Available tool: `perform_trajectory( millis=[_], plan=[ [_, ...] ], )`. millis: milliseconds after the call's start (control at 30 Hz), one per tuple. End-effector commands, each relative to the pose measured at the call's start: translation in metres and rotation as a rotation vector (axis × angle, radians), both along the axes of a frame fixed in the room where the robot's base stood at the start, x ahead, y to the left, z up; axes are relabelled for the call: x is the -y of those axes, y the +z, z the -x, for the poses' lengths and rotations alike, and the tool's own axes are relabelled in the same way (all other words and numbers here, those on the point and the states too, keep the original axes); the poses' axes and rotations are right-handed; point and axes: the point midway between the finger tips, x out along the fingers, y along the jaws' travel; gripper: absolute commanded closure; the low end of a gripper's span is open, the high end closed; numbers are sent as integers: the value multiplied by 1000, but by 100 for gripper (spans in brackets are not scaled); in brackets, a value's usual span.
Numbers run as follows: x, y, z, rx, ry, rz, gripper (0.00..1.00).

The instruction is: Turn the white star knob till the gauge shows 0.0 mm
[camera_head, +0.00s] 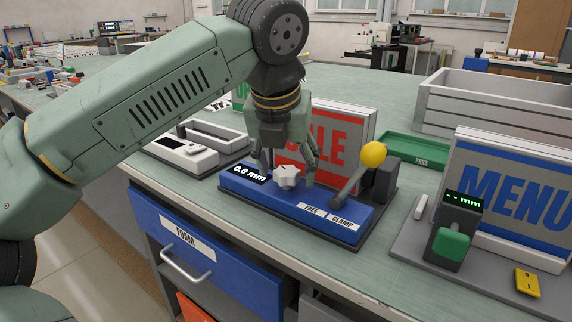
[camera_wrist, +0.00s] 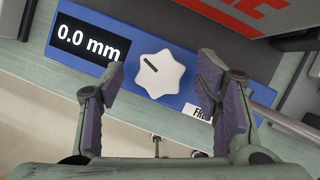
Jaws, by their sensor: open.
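The white star knob (camera_head: 288,176) sits on the top of the blue fixture (camera_head: 268,200). In the wrist view the knob (camera_wrist: 159,74) shows a dark pointer mark toward its upper left. The gauge (camera_head: 248,172) beside it reads 0.0 mm, and the same reading is clear in the wrist view (camera_wrist: 88,41). My gripper (camera_head: 285,170) is open above the fixture. In the wrist view its two fingers (camera_wrist: 160,95) stand apart on the left and right of the knob, with visible gaps, and do not appear to touch it.
A lever with a yellow ball (camera_head: 373,154) rises at the fixture's right end, near FREE and CLAMP labels (camera_head: 327,215). A red sign (camera_head: 325,140) stands close behind. A MENU sign (camera_head: 510,195) and a device reading "-- mm" (camera_head: 464,200) stand further right.

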Motion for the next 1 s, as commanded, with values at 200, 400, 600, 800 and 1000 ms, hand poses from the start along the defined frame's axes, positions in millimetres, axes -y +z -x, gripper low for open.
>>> perform_trajectory(
  millis=[200, 400, 600, 800, 1000],
  plan=[
    [0, 0, 0, 1, 0, 0, 41],
    [-1, 14, 5, 2, 2, 1, 41],
    [-5, 52, 20, 4, 3, 0, 41],
    [-8, 89, 35, 3, 0, 0, 41],
    [-10, 108, 43, 1, 0, 1, 41]
  ],
)
